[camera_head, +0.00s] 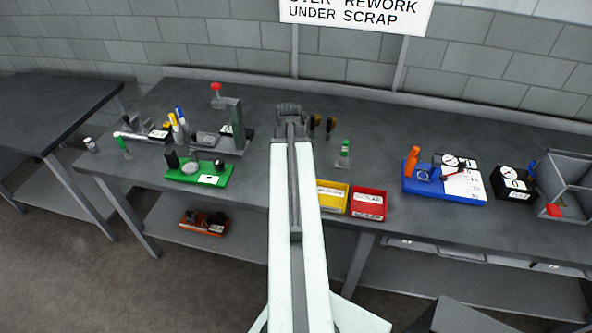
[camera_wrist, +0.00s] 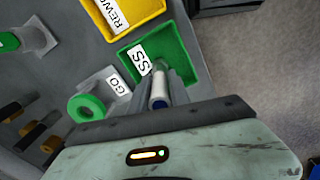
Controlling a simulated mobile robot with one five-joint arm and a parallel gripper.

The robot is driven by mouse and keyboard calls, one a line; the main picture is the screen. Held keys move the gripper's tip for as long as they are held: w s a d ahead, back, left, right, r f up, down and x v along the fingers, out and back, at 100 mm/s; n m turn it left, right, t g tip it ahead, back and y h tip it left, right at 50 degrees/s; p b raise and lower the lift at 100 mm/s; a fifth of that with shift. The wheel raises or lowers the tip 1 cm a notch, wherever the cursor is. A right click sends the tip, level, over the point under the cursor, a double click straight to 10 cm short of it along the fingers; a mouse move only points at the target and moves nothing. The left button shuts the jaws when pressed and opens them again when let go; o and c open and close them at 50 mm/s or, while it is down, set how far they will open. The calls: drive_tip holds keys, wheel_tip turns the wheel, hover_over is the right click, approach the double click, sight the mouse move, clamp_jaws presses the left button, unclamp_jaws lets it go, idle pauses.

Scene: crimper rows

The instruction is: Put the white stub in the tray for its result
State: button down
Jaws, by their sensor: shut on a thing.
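My gripper (camera_wrist: 160,88) is shut on the white stub (camera_wrist: 159,92), which shows a dark blue end in the wrist view. The gripper is over the near edge of a green tray (camera_wrist: 197,68), whose label is partly hidden and reads "SS". A yellow tray (camera_wrist: 150,8) labelled "REWO..." lies beside it. In the head view my arm covers the stub and the green tray. The yellow tray (camera_head: 332,208) and a red tray (camera_head: 368,212) stand side by side at the bench's front edge.
A green ring gauge (camera_wrist: 85,107) by a "GO" label is left of the gripper. A blue gauge base (camera_head: 443,192) stands on the right and a green base (camera_head: 200,176) on the left. A sign (camera_head: 356,16) reads "OVER REWORK, UNDER SCRAP". Bare bench (camera_head: 380,140) lies right of my arm.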

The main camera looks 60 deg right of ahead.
drive_tip(key=shift+f, duration=0.1)
drive_tip(key=c, duration=1.6)
unclamp_jaws()
drive_tip(key=shift+f, duration=0.1)
drive_tip(key=o, duration=0.4)
wheel_tip(320, 180, up, 13)
drive_tip(key=p, duration=1.2)
drive_tip(key=shift+f, duration=0.15)
drive_tip(key=shift+f, duration=0.1)
